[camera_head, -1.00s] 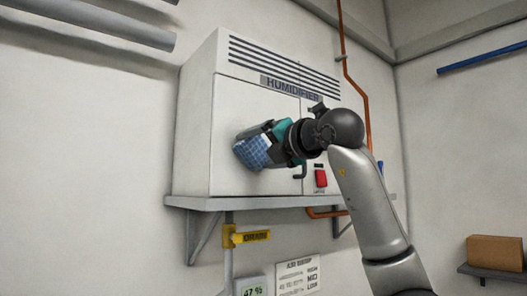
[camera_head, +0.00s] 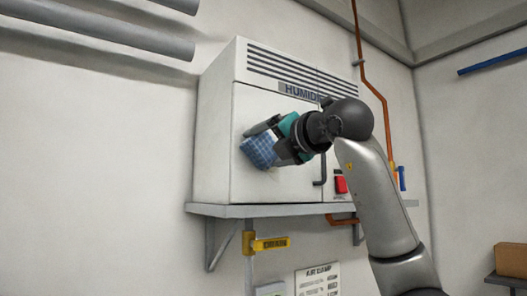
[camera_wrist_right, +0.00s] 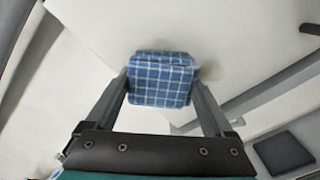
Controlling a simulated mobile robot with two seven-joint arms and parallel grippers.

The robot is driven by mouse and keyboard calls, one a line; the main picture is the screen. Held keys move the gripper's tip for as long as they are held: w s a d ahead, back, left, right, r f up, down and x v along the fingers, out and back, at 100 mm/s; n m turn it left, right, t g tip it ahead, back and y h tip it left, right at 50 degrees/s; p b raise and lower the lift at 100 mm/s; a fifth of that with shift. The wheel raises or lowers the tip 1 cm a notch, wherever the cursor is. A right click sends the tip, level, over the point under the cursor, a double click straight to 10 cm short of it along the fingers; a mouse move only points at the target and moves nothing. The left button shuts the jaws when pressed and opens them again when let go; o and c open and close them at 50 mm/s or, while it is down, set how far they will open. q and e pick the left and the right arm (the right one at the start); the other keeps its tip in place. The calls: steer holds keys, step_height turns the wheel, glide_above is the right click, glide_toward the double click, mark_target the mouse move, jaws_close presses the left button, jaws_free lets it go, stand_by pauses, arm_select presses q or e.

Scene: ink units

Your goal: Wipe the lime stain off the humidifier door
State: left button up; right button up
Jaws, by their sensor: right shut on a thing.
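The white humidifier (camera_head: 212,140) stands on a wall shelf, its front door (camera_head: 275,185) closed, with a dark handle (camera_head: 319,168) at the right. My right gripper (camera_head: 272,143) is shut on a blue checked cloth pad (camera_head: 258,152) in front of the door's left part. In the right wrist view the cloth (camera_wrist_right: 160,80) sits between both fingers, at or very near the pale door surface; contact is not certain. A faint tan smudge (camera_wrist_right: 207,73) shows beside the cloth's right edge. The cloth hides the door behind it. My left gripper is not in view.
A grey shelf (camera_head: 290,210) bears the humidifier. A red switch (camera_head: 340,185) is right of the door, partly behind my arm. A yellow-handled valve (camera_head: 270,243) hangs below. An orange pipe (camera_head: 372,85) runs behind. A brown box (camera_head: 511,260) is far right.

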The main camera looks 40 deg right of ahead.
steer(key=s+d, duration=0.1)
steer(key=d, duration=0.8)
steer(key=shift+d, duration=0.4)
stand_by(0.4)
steer(key=s+b, duration=0.1)
steer(key=s, duration=0.5)
steer(key=shift+a, duration=0.4)
steer(key=s, duration=0.3)
steer(key=shift+a, duration=0.15)
